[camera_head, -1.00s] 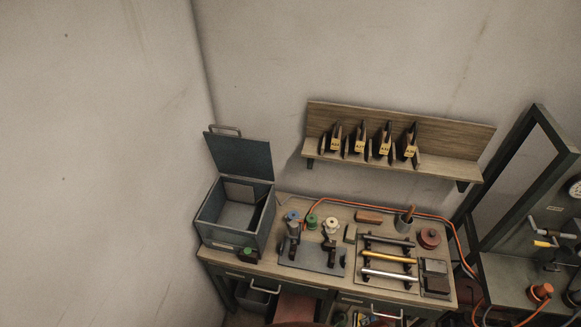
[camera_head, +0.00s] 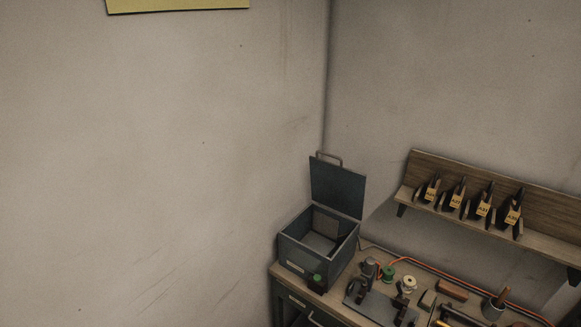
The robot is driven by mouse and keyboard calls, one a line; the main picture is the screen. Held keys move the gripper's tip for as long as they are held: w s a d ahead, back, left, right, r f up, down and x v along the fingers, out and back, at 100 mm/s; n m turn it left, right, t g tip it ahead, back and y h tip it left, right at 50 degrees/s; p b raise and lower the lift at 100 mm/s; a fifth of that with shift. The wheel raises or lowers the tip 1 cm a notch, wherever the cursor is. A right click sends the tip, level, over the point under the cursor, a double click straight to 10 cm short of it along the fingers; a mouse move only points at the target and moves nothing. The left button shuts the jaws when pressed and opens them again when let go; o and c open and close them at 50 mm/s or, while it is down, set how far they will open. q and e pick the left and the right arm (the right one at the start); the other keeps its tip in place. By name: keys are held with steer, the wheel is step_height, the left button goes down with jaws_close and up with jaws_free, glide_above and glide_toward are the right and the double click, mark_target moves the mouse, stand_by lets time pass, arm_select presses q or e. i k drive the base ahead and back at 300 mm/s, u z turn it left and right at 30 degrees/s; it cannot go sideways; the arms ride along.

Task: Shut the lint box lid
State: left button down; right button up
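The lint box (camera_head: 297,256) is a dark grey-green metal box at the left end of the workbench, in the corner of the room. Its lid (camera_head: 337,188) stands open, roughly upright at the back, with a metal handle (camera_head: 329,156) along its top edge. The inside of the box is visible and shows a pale panel and a dark piece against the right wall. Neither of my grippers shows in the head view.
The workbench (camera_head: 338,300) holds a small green-topped item (camera_head: 317,281) in front of the box, spools (camera_head: 409,284), a plate with dark brackets (camera_head: 378,303) and a cup (camera_head: 494,305). A wooden shelf (camera_head: 490,228) with yellow-tagged tools hangs right. An orange cable (camera_head: 450,278) runs along the back.

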mark_target(340, 188)
steer(key=u, duration=0.3)
steer(key=k, duration=0.55)
steer(key=z, duration=1)
steer(key=i, duration=1.25)
steer(key=z, duration=0.05)
